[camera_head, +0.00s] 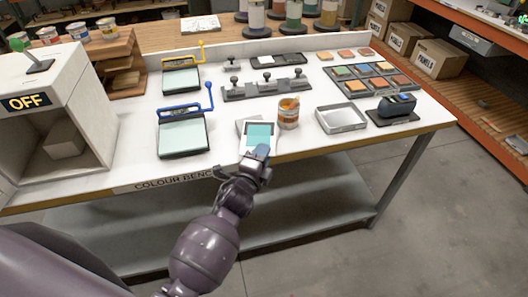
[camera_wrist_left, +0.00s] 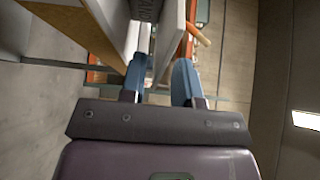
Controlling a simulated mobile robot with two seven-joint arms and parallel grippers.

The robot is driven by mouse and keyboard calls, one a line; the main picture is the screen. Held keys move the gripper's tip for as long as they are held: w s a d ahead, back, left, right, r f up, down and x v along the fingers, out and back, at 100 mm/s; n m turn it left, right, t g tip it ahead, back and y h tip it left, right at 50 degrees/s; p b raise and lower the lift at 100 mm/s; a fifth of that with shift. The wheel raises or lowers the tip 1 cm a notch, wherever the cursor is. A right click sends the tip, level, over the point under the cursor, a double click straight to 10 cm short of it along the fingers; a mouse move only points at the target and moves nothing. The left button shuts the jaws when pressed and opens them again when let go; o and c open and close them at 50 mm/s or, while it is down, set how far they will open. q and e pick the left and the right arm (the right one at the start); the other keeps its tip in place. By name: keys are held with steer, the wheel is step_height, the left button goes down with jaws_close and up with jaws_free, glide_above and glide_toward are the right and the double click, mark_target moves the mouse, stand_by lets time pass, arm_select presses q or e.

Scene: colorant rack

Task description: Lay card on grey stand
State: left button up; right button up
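The card (camera_head: 259,135), teal with a pale border, is at the front edge of the bench. It appears to lie against the light grey stand (camera_head: 241,123), which shows behind and beside it; full contact cannot be made out. My left gripper (camera_head: 262,151) is at the card's near edge. No card is clearly visible between the fingers. My right gripper is not in view.
A paint-streaked can (camera_head: 288,113) stands close right of the stand. A metal tray (camera_head: 341,119) and a dark device (camera_head: 397,106) are further right. A framed panel with a blue handle (camera_head: 184,136) is left. Clear bench lies between that panel and the stand.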

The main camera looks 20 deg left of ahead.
arm_select(q)
steer(key=s, duration=1.1)
steer(key=s+a+f+n+g, duration=0.3)
steer(key=s+a+f+n, duration=0.1)
steer(key=s+f+n, duration=0.2)
steer(key=s+a+f+n+g+y, duration=0.1)
steer(key=s+a+f+n+g, duration=0.2)
steer(key=n, duration=0.8)
steer(key=s+a+f, duration=0.2)
steer(key=s+f, duration=0.1)
steer(key=s, duration=0.1)
steer(key=shift+s+f+n, duration=0.15)
steer(key=shift+s+n, duration=0.15)
steer(key=shift+s, duration=0.1)
